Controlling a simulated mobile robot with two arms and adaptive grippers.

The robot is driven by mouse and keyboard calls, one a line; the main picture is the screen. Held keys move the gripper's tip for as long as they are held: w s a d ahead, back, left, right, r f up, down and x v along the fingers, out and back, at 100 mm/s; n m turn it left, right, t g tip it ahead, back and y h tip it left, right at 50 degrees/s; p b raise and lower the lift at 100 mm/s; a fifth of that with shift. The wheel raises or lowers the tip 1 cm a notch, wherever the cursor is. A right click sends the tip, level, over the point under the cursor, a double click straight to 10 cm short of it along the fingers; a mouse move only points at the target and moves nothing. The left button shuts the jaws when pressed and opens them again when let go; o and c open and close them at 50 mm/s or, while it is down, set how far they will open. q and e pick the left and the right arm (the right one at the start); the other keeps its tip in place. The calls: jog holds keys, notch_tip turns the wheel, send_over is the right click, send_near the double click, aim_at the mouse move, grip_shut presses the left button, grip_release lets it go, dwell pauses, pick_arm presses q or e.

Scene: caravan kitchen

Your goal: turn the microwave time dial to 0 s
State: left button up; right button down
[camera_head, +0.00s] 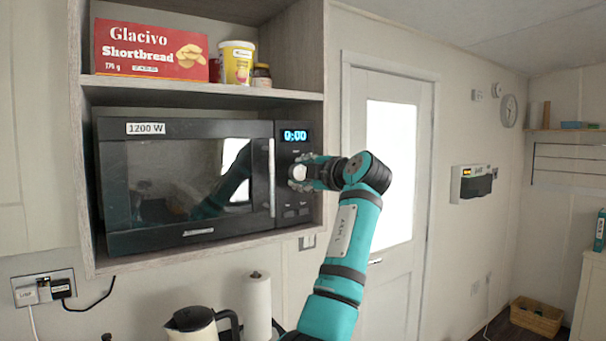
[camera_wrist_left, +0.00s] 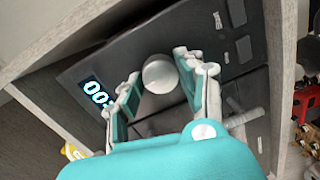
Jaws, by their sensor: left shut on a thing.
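The black microwave (camera_head: 170,130) sits in a wooden shelf niche, door closed. Its blue display (camera_head: 294,135) reads 0:00. It also shows tilted in the wrist view (camera_wrist_left: 95,93). The round silver time dial (camera_wrist_left: 160,74) is on the control panel below the display. My left gripper (camera_head: 304,173) is at the panel, its two fingers on either side of the dial and shut on it. In the head view the fingers partly cover the dial. My right gripper is in neither view.
A red shortbread box (camera_head: 150,48), a yellow tub (camera_head: 237,62) and a small jar (camera_head: 262,76) stand on the shelf above. A kettle (camera_head: 190,323) and a paper roll (camera_head: 257,305) stand below. The door handle (camera_head: 271,178) is left of the dial.

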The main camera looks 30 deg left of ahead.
pick_arm(q)
jog(key=shift+f, duration=0.1)
jog(key=o, duration=1.2)
jog(key=shift+c, duration=0.2)
jog(key=v, duration=1.2)
